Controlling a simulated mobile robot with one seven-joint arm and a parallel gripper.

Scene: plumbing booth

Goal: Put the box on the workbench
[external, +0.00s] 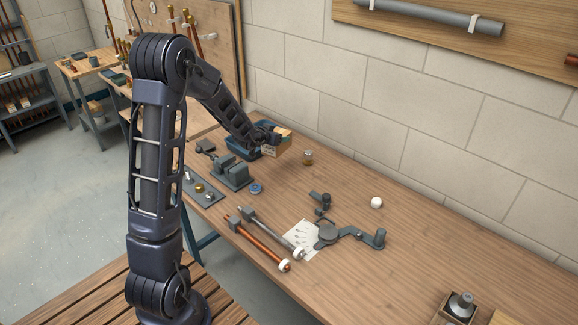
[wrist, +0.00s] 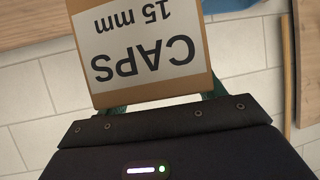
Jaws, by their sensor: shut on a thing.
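The box is a small tan cardboard box (wrist: 142,90) with a white label reading "CAPS 15 mm", upside down in the wrist view. In the external view the box (external: 277,146) is at the end of my arm, beside the blue bin. My gripper (external: 272,137) is shut on the box; green finger parts show at the box's sides in the wrist view. The workbench (external: 410,240) is a long wooden top along the wall. I cannot tell whether the box touches the bench.
A blue bin (external: 240,145) and a grey vise (external: 232,173) stand close to my gripper. Pipe tools (external: 262,240), a pipe bender (external: 328,236) and a white round piece (external: 376,202) lie nearer. The bench's right part has free room.

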